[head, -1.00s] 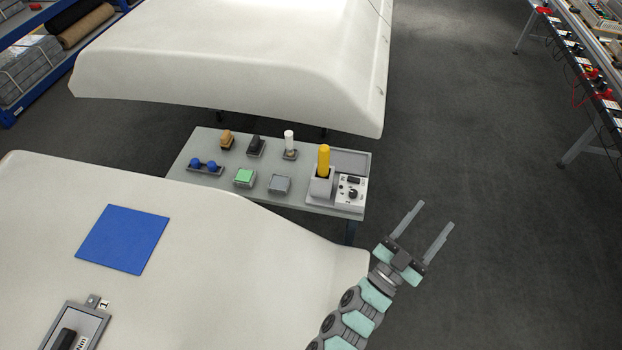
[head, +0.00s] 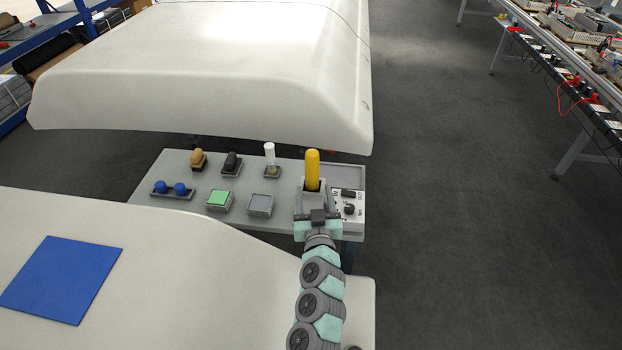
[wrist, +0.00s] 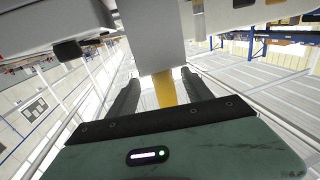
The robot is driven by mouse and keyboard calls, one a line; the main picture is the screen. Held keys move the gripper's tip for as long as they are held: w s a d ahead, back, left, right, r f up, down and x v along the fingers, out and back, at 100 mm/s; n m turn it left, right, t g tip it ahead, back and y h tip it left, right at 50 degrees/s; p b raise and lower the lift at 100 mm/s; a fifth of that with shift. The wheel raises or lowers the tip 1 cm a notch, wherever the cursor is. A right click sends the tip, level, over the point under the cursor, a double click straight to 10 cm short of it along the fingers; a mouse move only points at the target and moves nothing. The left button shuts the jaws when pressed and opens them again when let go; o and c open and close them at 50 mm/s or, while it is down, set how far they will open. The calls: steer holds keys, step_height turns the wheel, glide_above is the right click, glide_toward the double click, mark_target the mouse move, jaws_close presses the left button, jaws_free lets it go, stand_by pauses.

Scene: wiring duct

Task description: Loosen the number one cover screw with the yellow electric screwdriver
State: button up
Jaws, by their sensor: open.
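The yellow screwdriver (head: 312,168) stands upright in a grey holder at the right part of the small grey table. My gripper (head: 316,196) is at the near side of this holder, with its fingers pointing toward it. In the wrist view, the open fingers of my gripper (wrist: 160,80) lie either side of the yellow screwdriver (wrist: 165,92), which shows as a narrow strip below a grey block. I cannot tell whether the fingers touch it. The number one cover screw is not in view.
A control box (head: 348,207) with a knob adjoins the holder. Large white panels lie behind and in front.

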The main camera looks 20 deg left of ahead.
steer(key=x, duration=0.2)
steer(key=shift+w+a+r, duration=0.1)
steer(key=shift+w+a, duration=0.05)
steer(key=shift+w, duration=0.25)
steer(key=x, duration=0.4)
steer(key=shift+a+r+b, duration=0.2)
steer(key=shift+r+b, duration=0.1)
steer(key=shift+b, duration=0.1)
steer(key=shift+w+a, duration=0.15)
steer(key=shift+w, duration=0.25)
jaws_close()
